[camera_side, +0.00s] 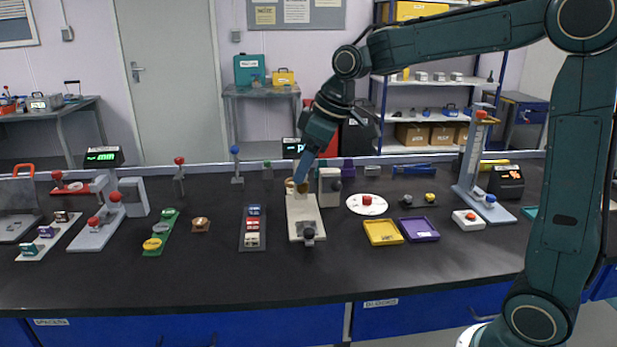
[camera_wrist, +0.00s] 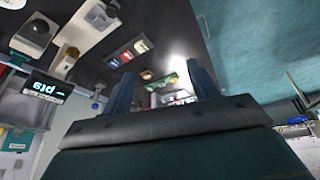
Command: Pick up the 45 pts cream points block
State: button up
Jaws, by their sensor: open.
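A dark rack (camera_side: 246,247) on the bench holds small labelled blocks in a row. A cream block (camera_side: 252,240) is at its front end, with red and blue ones behind; I cannot read their labels. The rack's blocks also show in the wrist view, with a pale block (camera_wrist: 141,45) at one end. My gripper (camera_side: 302,182) is above the bench, to the right of and behind the rack, over the back of a cream-based device (camera_side: 303,218). Its two fingers (camera_wrist: 160,92) are apart in the wrist view, with no block between them.
A green rack (camera_side: 160,235) and a small brown holder (camera_side: 200,224) stand left of the dark rack. A yellow tray (camera_side: 382,232) and a purple tray (camera_side: 419,229) lie to the right. A "pts" display (camera_wrist: 45,90) shows in the wrist view. The bench front is clear.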

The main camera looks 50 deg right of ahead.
jog(key=w+d+f+n, duration=0.2)
jog(key=w+f, duration=0.4)
jog(key=w, duration=0.4)
jog(key=n+y, duration=0.2)
send_near(252, 237)
jog(key=shift+w+a+f+g, duration=0.2)
jog(key=shift+w+a+f, duration=0.2)
jog(key=shift+f, duration=0.25)
jog(key=shift+w+a+f+g, duration=0.25)
jog(key=shift+w+f, duration=0.25)
jog(key=shift+f, duration=0.15)
jog(key=shift+f+h, duration=0.1)
jog(key=shift+h, duration=0.2)
jog(key=shift+x, duration=2.5)
jog(key=c, duration=1.1)
